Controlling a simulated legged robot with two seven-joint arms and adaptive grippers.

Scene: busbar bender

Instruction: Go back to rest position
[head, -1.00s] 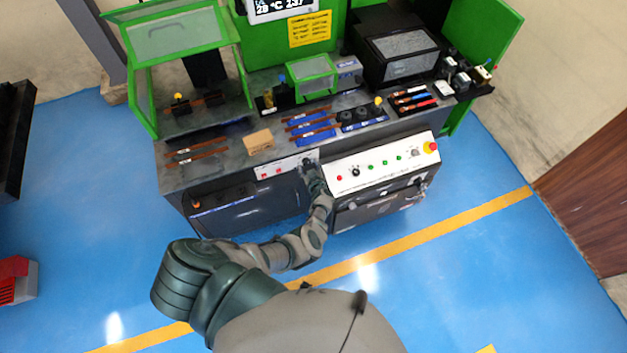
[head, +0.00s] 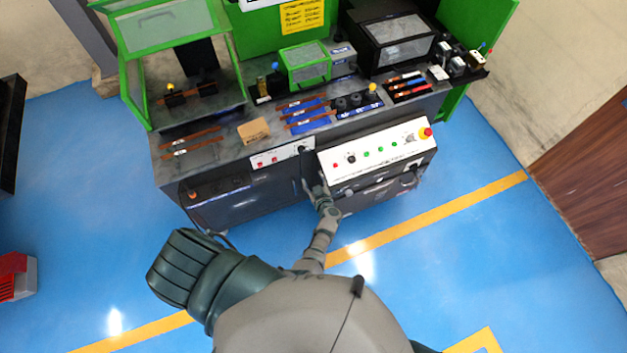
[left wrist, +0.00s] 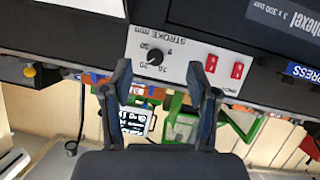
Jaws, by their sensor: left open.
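The busbar bender is a dark workbench machine (head: 170,172) with green guards. Its stroke panel (head: 280,155) is on the bench front. My left gripper (head: 314,188) is in front of the bench, just below the stroke panel and beside the white control panel. In the left wrist view the gripper (left wrist: 160,72) has its two fingers spread with nothing between them. Beyond the fingertips, upside down, are the black stroke knob (left wrist: 155,57) and two red switches (left wrist: 237,70); the fingers look apart from the knob. My right gripper is not in view.
The white control panel (head: 373,153) with buttons and a red-yellow stop knob (head: 425,133) is right of the gripper. Copper bars, a cardboard block (head: 253,131) and blue trays lie on the bench top. Blue floor in front is clear. A red-grey box (head: 17,277) stands at left.

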